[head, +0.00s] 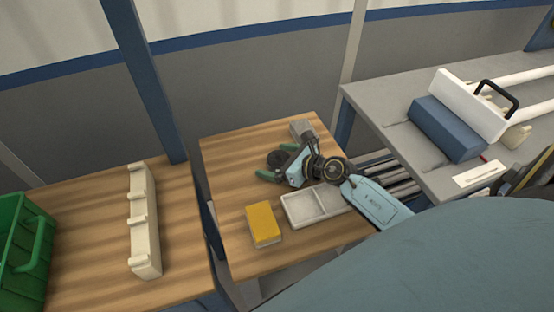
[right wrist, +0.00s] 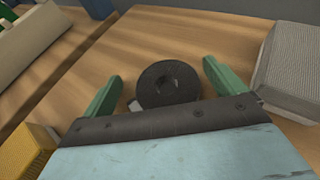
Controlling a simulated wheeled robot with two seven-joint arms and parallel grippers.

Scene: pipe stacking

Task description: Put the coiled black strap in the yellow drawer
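The coiled black strap (head: 276,159) lies flat on the wooden table, a dark ring with a hole in its middle. My right gripper (head: 270,161) is over it with its green fingers spread wide. In the right wrist view the strap (right wrist: 168,84) sits between the two open fingers, with a gap on each side. Its near edge is close to the gripper's dark front plate. A yellow box-like block (head: 263,224) stands near the table's front left; I cannot make out a drawer in it. My left gripper is not in view.
A grey block (head: 301,129) stands behind and right of the strap; it is beside the right finger in the wrist view (right wrist: 289,70). A pale divided tray (head: 303,208) lies near my arm. A cream rack (head: 143,225) and green crate (head: 22,245) stand left.

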